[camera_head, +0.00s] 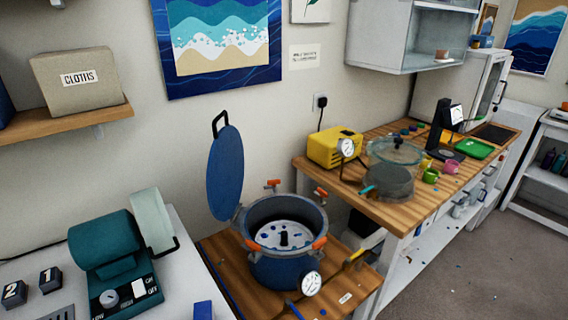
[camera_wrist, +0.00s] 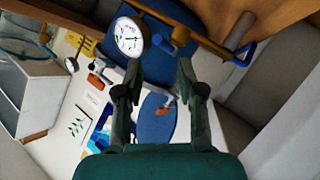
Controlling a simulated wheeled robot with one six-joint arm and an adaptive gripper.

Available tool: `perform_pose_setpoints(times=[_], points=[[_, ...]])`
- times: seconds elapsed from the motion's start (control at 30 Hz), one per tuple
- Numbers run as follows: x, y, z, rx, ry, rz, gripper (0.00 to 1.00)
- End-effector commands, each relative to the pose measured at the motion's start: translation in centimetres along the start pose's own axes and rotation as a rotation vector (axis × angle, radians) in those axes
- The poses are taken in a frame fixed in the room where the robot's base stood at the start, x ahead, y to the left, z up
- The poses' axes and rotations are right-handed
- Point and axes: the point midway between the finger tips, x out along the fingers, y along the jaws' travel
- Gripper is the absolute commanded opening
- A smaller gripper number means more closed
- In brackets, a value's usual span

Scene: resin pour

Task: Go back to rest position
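My gripper (camera_wrist: 154,85) shows in the wrist view with its two dark fingers spread apart. It is open, with nothing held between the fingers. Past the fingertips in that view is the blue pressure pot (camera_wrist: 162,58) with its white dial gauge (camera_wrist: 130,37). The pot's blue lid (camera_wrist: 155,118) appears beyond and between the fingers. The view is strongly tilted. I do not see my gripper in the head view.
In the head view, the open blue pot (camera_head: 276,268) stands on a low wooden stand (camera_head: 350,283), its lid (camera_head: 238,170) raised. A teal machine (camera_head: 112,255) is at left. A wooden bench (camera_head: 405,212) at right holds a yellow box (camera_head: 335,147). The floor at right is mostly clear.

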Motion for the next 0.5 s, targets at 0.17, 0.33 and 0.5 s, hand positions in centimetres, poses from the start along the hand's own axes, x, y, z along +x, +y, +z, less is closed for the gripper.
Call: perform_pose_setpoints(times=[0.17, 0.33, 0.5], points=[[-4.5, 0.1, 5.5, 0.057, 0.006, -0.037, 0.38], [-9.3, 0.3, 9.2, 0.126, 0.019, -0.061, 0.38], [-14.5, 0.8, 11.8, 0.205, 0.033, -0.073, 0.38]])
